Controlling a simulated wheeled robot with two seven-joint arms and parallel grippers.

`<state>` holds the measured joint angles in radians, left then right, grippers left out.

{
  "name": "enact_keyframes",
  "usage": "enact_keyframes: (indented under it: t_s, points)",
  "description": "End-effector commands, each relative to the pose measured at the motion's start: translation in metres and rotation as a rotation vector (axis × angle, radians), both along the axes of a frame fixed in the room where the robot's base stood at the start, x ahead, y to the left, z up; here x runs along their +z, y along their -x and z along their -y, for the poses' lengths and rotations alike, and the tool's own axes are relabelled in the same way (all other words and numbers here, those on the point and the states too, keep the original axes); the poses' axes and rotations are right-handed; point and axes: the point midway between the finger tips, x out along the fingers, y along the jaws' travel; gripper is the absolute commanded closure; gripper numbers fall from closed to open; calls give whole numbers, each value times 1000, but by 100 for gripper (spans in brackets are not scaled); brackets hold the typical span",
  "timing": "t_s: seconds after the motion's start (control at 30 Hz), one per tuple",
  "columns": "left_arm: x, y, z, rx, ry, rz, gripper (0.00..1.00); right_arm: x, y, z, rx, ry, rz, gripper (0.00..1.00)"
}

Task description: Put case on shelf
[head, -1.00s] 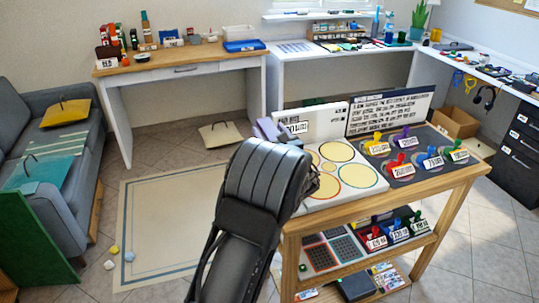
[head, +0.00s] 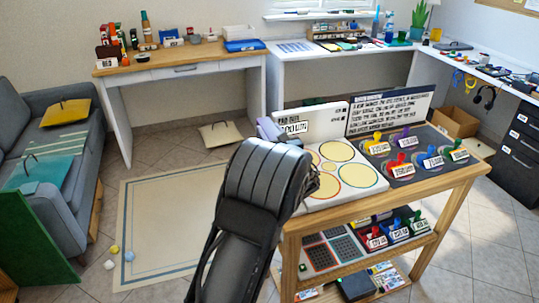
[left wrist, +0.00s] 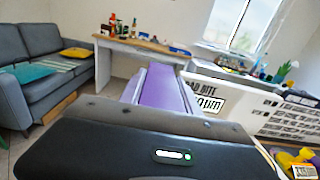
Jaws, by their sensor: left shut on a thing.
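In the head view my black forearm and wrist hide most of the gripper and the held thing. I cannot tell whether it touches the cart. The cart has a top surface and lower shelves. My right gripper is not in view.
A white board with yellow circles (head: 340,175) and colored handled pieces with labels (head: 428,158) cover the cart top. More such pieces stand on a lower shelf (head: 390,235). A sofa (head: 60,165) and desk (head: 185,65) stand behind left. Floor around the rug (head: 170,230) is mostly clear.

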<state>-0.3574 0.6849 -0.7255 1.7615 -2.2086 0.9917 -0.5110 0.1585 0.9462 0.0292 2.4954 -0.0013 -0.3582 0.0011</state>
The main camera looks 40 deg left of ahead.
Motion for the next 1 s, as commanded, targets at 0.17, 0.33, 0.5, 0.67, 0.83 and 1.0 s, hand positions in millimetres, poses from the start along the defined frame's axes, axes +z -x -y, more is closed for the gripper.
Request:
enact_keyframes:
  t_s: [0.17,0.33,0.5,0.67,0.83,1.0]
  points:
    - [0,0,0,0,0,0,100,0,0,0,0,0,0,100]
    - [0,0,0,0,0,0,100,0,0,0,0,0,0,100]
    - [0,0,0,0,0,0,100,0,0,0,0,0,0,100]
    - [1,0,0,0,-2,1,100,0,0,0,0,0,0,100]
    - [6,0,0,0,-1,3,100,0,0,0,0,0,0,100]
    - [27,0,0,-1,0,6,100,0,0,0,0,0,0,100]
